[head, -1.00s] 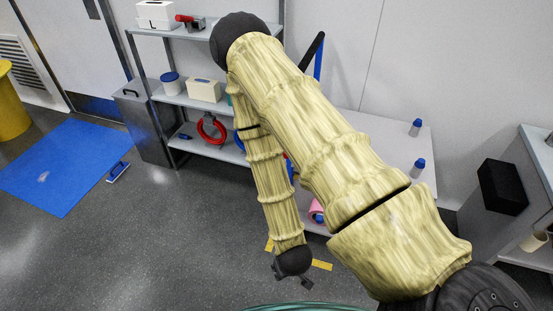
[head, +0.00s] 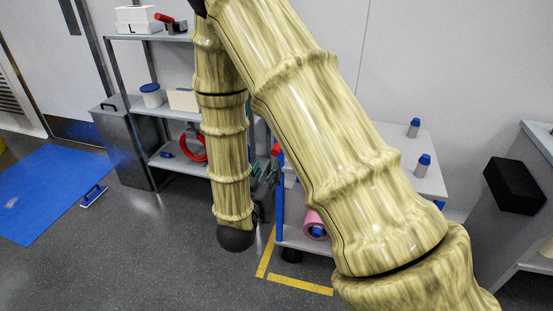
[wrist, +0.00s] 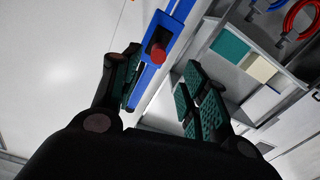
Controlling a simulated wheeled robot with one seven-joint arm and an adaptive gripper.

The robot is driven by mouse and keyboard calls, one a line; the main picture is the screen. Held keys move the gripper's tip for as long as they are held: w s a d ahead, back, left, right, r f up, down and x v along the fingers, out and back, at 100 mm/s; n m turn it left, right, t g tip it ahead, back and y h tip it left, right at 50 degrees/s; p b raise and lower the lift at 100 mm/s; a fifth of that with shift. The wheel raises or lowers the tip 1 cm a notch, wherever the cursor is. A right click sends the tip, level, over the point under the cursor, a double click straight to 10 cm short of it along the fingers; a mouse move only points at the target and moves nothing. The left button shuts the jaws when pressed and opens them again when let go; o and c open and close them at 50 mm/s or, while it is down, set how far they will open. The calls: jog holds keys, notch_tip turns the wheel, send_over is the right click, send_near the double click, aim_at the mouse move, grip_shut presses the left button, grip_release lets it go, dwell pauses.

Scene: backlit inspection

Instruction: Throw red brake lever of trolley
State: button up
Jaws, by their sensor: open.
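The trolley (head: 428,186) has pale shelves and blue corner posts, and stands right of centre in the head view, partly hidden by my arm. The brake lever's red end (head: 276,150) shows by its near left blue post. In the wrist view the red end (wrist: 157,52) stands out in front of the blue post, between and beyond my open fingers. My gripper (head: 264,178) is beside that post, just below the red end in the head view. In the wrist view my gripper (wrist: 163,84) is empty, with dark green pads; contact with the lever is not visible.
A grey shelf rack (head: 125,106) with boxes, a tub and a red coil (head: 193,148) stands left of the trolley. A pink roll (head: 314,222) lies on the trolley's lower shelf. Yellow tape (head: 300,285) marks the floor.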

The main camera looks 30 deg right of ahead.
jog(key=x, duration=1.1)
jog(key=shift+r, duration=0.3)
grip_shut()
